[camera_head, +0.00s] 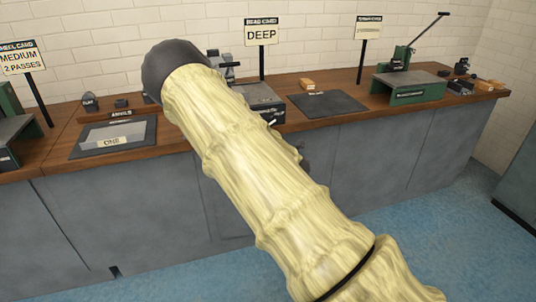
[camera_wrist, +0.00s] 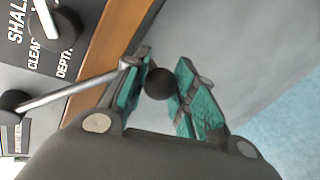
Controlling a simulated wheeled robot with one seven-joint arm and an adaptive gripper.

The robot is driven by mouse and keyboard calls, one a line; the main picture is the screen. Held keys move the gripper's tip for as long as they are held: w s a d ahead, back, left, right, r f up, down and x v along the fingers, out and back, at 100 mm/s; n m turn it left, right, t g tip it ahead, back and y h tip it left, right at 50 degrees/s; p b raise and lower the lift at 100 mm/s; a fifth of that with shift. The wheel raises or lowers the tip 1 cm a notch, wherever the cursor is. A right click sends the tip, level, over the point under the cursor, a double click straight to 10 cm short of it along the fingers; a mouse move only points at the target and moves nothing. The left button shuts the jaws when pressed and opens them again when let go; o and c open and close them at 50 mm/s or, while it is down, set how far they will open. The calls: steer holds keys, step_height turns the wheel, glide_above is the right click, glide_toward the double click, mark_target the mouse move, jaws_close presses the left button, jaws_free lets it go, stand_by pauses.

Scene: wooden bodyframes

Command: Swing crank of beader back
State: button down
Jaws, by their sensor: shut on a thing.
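The beader (camera_head: 258,96) stands on the wooden bench behind my arm, which hides part of it. In the wrist view its grey panel (camera_wrist: 20,75) fills the left side. The metal crank (camera_wrist: 75,88) runs from a black hub (camera_wrist: 12,106) at the left edge up and right to my gripper (camera_wrist: 161,78). The teal finger pads are closed around the crank's dark round knob (camera_wrist: 158,84).
A "DEEP" bead card (camera_head: 261,35) stands behind the beader. A depth dial (camera_wrist: 55,28) with a white pointer sits near the crank. A dark mat (camera_head: 328,103) and a green lever machine (camera_head: 408,88) lie to the right. The blue floor before the cabinets is clear.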

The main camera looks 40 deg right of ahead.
steer(key=shift+s+d+r, duration=0.1)
steer(key=shift+d+r, duration=0.2)
stand_by(0.4)
steer(key=c, duration=1.1)
jaws_free()
steer(key=v, duration=1.2)
steer(key=shift+a, duration=0.2)
